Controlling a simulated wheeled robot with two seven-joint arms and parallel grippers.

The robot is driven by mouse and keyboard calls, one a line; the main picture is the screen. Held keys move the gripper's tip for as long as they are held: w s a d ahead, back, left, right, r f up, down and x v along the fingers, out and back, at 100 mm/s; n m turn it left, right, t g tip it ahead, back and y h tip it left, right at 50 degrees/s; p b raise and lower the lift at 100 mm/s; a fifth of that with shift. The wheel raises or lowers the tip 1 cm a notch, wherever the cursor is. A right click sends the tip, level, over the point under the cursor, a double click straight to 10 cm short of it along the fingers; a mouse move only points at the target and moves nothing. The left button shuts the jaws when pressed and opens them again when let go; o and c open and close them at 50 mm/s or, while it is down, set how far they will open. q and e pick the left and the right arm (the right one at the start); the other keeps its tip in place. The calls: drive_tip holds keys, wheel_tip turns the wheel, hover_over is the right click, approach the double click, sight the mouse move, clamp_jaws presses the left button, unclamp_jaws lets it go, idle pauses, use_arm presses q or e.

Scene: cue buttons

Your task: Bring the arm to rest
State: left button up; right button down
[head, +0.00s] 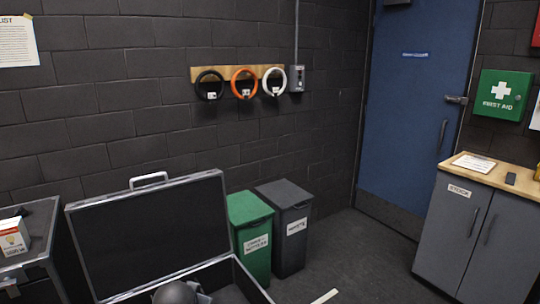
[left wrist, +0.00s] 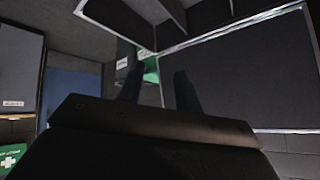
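My left gripper (left wrist: 159,76) shows in the left wrist view with its two dark fingers apart and nothing seen between them. That view is upside down, and the open black case (left wrist: 245,75) fills its right side. In the head view the same case (head: 150,235) stands open at the lower left, its lid up. A dark grey rounded shape (head: 176,292) shows over the case at the bottom edge; I cannot tell for certain whether it is part of my arm. My right gripper is in neither view.
A green bin (head: 250,240) and a dark grey bin (head: 290,228) stand right of the case. A grey cabinet (head: 470,235) is at the right, a dark cabinet (head: 40,235) at the left edge. Open floor (head: 350,265) lies before the blue door (head: 415,110).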

use_arm(q)
drive_tip(key=s+d+f+g, duration=0.1)
drive_tip(key=s+f+g, duration=0.1)
drive_tip(key=s+f, duration=0.6)
drive_tip(key=s+d+f+n+g+h, duration=0.1)
drive_tip(key=s+d+f+g, duration=0.1)
drive_tip(key=s+f, duration=0.6)
drive_tip(key=s+d+f+g, duration=0.2)
drive_tip(key=s+f, duration=0.6)
drive_tip(key=s, duration=1.1)
drive_tip(key=shift+f+g, duration=0.4)
drive_tip(key=shift+g, duration=0.1)
drive_tip(key=shift+d, duration=0.2)
